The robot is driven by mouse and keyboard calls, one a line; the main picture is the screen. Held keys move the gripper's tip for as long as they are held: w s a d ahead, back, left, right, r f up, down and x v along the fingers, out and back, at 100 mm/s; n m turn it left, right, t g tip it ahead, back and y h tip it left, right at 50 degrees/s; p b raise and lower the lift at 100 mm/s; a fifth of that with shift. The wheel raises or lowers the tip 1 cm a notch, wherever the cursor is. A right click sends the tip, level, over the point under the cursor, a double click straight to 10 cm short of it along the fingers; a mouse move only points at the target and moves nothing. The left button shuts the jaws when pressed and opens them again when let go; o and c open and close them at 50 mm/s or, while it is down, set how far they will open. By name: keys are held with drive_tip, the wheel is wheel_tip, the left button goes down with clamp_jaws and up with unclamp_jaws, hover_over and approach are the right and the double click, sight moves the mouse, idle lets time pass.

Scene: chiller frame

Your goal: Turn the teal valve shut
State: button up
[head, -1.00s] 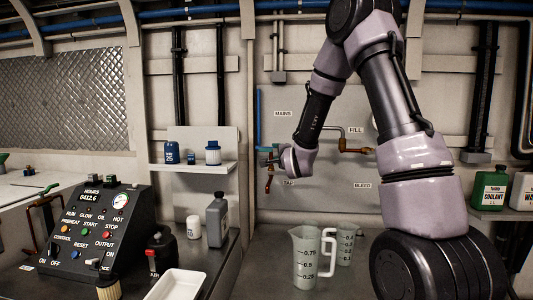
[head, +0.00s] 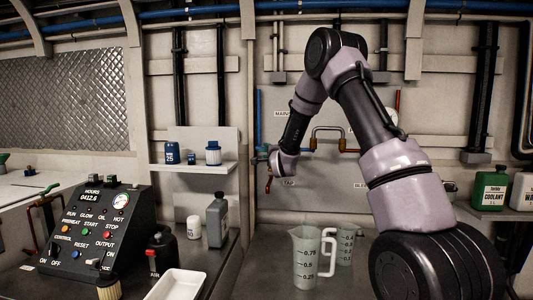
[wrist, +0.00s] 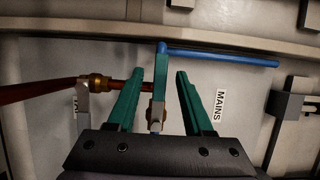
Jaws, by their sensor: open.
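The teal valve's lever (wrist: 161,72) shows in the wrist view as a narrow bar over a brass fitting (wrist: 155,112). My gripper (wrist: 158,74) has its two teal fingers apart, one on each side of the lever, with visible gaps. I cannot tell the depth between fingertips and lever. In the head view my gripper (head: 269,160) is at the wall fittings at the left of the grey panel, and my wrist hides most of the valve.
A blue pipe (wrist: 220,56) and a copper pipe (wrist: 40,91) run close to my fingers. The MAINS label (wrist: 219,106) is beside the right finger. A shelf with blue containers (head: 193,167) is left of my gripper. Measuring jugs (head: 306,262) stand on the bench below.

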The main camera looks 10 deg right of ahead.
drive_tip(key=shift+c, duration=0.3)
clamp_jaws()
idle(1.2)
